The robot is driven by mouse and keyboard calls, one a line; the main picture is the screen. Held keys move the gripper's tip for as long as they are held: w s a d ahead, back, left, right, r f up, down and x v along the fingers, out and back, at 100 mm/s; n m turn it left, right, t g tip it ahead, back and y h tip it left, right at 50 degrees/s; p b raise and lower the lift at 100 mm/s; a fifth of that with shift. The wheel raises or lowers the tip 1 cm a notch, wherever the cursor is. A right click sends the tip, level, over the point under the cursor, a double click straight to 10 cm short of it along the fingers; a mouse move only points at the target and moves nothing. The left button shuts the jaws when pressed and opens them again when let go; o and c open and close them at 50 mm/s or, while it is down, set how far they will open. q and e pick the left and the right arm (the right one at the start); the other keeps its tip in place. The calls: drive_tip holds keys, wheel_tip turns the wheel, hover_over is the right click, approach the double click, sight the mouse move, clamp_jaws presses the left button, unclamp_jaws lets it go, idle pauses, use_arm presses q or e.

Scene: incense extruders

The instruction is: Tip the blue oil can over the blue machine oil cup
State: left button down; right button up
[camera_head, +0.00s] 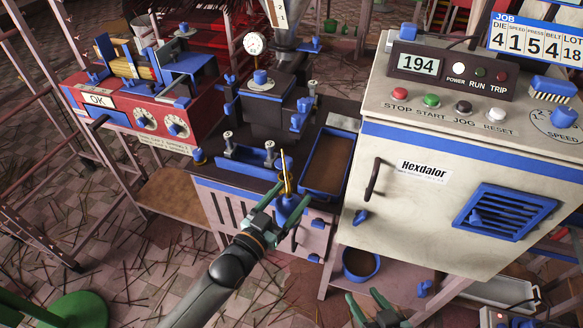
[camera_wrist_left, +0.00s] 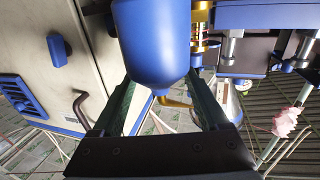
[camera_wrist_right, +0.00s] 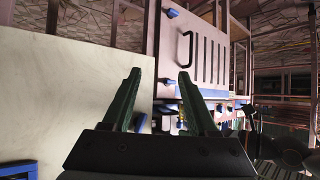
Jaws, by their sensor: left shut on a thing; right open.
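My left gripper (camera_head: 277,208) is shut on the blue oil can (camera_head: 290,208). The can is held in front of the dark-topped extruder bench, and its thin brass spout (camera_head: 286,172) points up in the head view. In the left wrist view the rounded blue can (camera_wrist_left: 155,45) fills the upper middle, between the fingers. A banded brass piece (camera_wrist_left: 202,30) shows beside it. Several blue fittings sit on the machine (camera_head: 270,112); I cannot tell which is the oil cup. My right gripper (camera_head: 377,308) is open and empty, low in front of the white cabinet.
The white Hexdalor cabinet (camera_head: 405,215) with its door handle (camera_head: 373,180) stands right of the can. A blue-rimmed tray (camera_head: 327,188) lies on the bench behind it. A red machine (camera_head: 140,105) stands at the left. A blue bucket (camera_head: 361,264) is below.

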use_arm(q)
drive_tip(key=shift+w+d+r+p, duration=0.3)
drive_tip(key=shift+w+r+p, duration=0.2)
drive_tip(key=shift+r, duration=0.3)
drive_tip(key=shift+s+d+p, duration=0.1)
drive_tip(key=shift+p, duration=0.5)
drive_tip(key=n+g+p, duration=0.1)
drive_tip(key=p, duration=0.1)
drive_tip(key=s+f+n+g+p, duration=0.1)
drive_tip(key=p, duration=0.1)
drive_tip(key=s+n+g+y+p, duration=0.1)
drive_tip(key=shift+s+d+f+p, duration=0.15)
drive_tip(key=shift+d+f+p, duration=0.1)
drive_tip(key=shift+p, duration=0.15)
drive_tip(key=shift+s+f+n+g+y+p, duration=0.3)
drive_tip(key=shift+f+n+g+p, duration=0.1)
drive_tip(key=shift+f+g+p, duration=0.15)
drive_tip(key=shift+s+f+g, duration=0.1)
drive_tip(key=shift+f+g, duration=0.25)
use_arm(e)
drive_tip(key=s+d+r+g, duration=0.1)
drive_tip(key=s+r, duration=0.2)
drive_tip(key=r, duration=0.2)
drive_tip(key=shift+s+r+m+g, duration=0.2)
drive_tip(key=shift+r+m+g, duration=0.05)
drive_tip(key=shift+m+g, duration=0.05)
drive_tip(key=shift+r, duration=0.1)
